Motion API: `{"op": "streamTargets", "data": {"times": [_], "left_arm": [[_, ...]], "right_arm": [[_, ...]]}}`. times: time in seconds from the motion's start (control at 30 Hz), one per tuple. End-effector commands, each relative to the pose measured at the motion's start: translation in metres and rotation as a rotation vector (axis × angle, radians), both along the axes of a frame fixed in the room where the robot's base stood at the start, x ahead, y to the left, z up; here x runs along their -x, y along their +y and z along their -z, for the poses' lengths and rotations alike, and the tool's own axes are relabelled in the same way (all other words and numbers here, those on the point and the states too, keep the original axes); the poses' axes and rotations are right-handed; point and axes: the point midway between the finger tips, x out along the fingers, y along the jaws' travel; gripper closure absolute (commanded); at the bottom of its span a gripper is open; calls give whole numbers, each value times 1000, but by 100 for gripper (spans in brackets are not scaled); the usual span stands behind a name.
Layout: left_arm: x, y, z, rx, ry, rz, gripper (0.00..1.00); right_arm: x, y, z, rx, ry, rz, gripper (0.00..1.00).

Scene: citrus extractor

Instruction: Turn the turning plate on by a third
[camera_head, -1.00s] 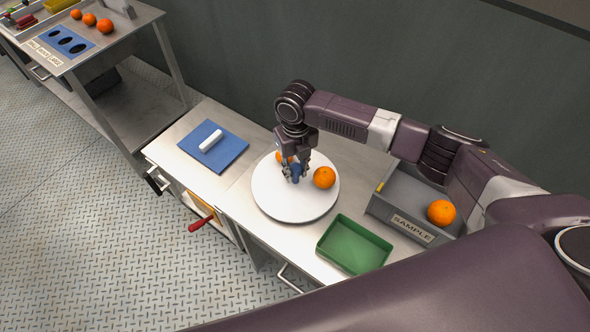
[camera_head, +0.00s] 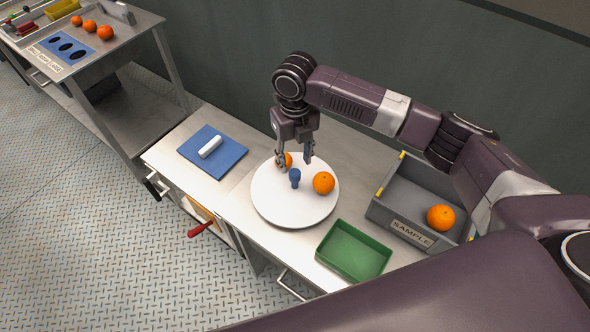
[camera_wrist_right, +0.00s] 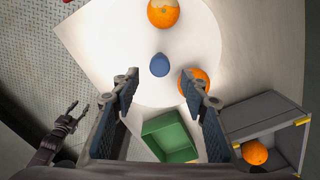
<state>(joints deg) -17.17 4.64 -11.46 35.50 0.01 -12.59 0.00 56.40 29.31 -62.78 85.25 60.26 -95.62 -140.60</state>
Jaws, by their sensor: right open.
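The turning plate (camera_head: 270,205) is a white round disc on the steel worktop, with a blue knob (camera_head: 295,178) at its middle. The knob also shows in the right wrist view (camera_wrist_right: 160,65). Two oranges lie on the plate: one (camera_head: 323,183) to the right of the knob, one (camera_head: 288,159) behind it, partly hidden by a finger. My right gripper (camera_head: 295,163) is open and empty above the plate, its fingertips higher than the knob and apart from it. My left gripper (camera_wrist_right: 79,105) shows only in the right wrist view, at the lower left, with its fingers apart.
A grey SAMPLE bin (camera_head: 410,190) with an orange (camera_head: 440,217) stands right of the plate. A green tray (camera_head: 353,250) lies in front. A blue board (camera_head: 225,160) with a white piece (camera_head: 210,147) lies left. A red handle (camera_head: 201,228) sticks out below the worktop.

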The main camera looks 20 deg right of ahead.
Motion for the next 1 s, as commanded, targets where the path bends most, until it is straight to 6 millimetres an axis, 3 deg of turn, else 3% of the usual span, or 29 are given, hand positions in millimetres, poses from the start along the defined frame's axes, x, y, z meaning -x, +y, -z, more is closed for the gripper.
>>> {"op": "streamTargets", "data": {"times": [0.1,0.3,1.0], "left_arm": [[0,0,0,1,0,0,59],[0,-1,0,1,0,0,59],[-5,-3,0,3,-5,0,59]], "right_arm": [[-1,0,-22,1,-3,0,59],[0,0,-40,0,-1,0,59],[0,0,-41,0,1,0,59]]}}
